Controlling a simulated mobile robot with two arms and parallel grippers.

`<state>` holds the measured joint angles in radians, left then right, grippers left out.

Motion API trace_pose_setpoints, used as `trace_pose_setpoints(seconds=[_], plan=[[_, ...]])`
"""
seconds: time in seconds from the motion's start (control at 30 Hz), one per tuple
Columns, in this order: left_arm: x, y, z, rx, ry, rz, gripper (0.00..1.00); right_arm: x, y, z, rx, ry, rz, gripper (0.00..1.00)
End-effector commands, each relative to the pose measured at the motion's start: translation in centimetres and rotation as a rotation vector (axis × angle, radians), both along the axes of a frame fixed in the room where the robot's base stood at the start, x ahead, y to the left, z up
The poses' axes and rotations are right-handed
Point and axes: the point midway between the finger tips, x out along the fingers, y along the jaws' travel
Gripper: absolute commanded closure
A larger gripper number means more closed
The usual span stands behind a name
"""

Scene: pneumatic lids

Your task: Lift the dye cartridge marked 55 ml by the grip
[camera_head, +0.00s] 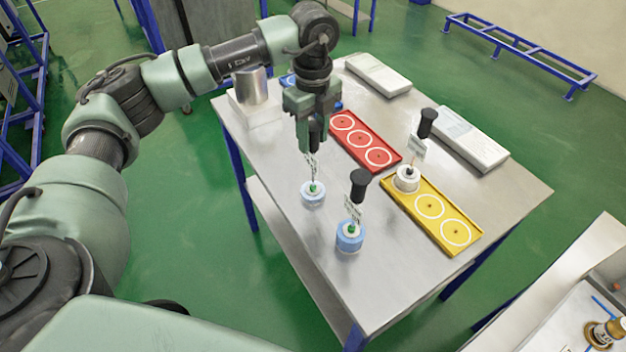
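My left gripper (313,143) points down over the table, with its fingers around the black grip of a dye cartridge with a light blue base (313,197). I cannot tell whether the fingers are closed on the grip, or whether that base touches the table. A second blue cartridge (349,238) with a black grip and white tag stands nearer the front. A third cartridge, with a white base (406,180), stands in the far-left ring of the yellow tray (446,241). The tag markings are too small to read. My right gripper is not in view.
A red tray (391,158) with white rings lies behind the cartridges, and a blue tray is partly hidden behind my gripper. A metal cylinder (250,87) stands at the left; two pale flat boxes (378,74) lie along the back. The table's front right is clear.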

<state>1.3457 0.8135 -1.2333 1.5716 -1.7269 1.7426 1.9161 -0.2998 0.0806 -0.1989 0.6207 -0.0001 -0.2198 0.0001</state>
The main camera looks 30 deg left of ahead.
Motion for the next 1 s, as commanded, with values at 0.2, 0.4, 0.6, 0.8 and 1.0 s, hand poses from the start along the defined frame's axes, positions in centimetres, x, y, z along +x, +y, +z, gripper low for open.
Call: trace_pose_setpoints(seconds=[0.2, 0.4, 0.6, 0.8, 1.0], plan=[[0.1, 0.0, 0.2, -0.001, -0.004, 0.000, 1.00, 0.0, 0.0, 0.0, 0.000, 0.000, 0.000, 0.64], [0.1, -0.1, 0.7, -0.002, -0.006, 0.000, 1.00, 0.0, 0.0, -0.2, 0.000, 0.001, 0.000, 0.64], [0.2, -0.1, 2.8, -0.003, -0.007, -0.001, 1.00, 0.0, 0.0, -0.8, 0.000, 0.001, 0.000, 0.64], [0.2, -0.1, 7.3, -0.004, -0.009, 0.000, 1.00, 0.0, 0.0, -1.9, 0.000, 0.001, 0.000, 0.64], [0.1, -0.1, 12.9, -0.001, -0.009, -0.001, 1.00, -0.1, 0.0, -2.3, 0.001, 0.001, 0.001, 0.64]])
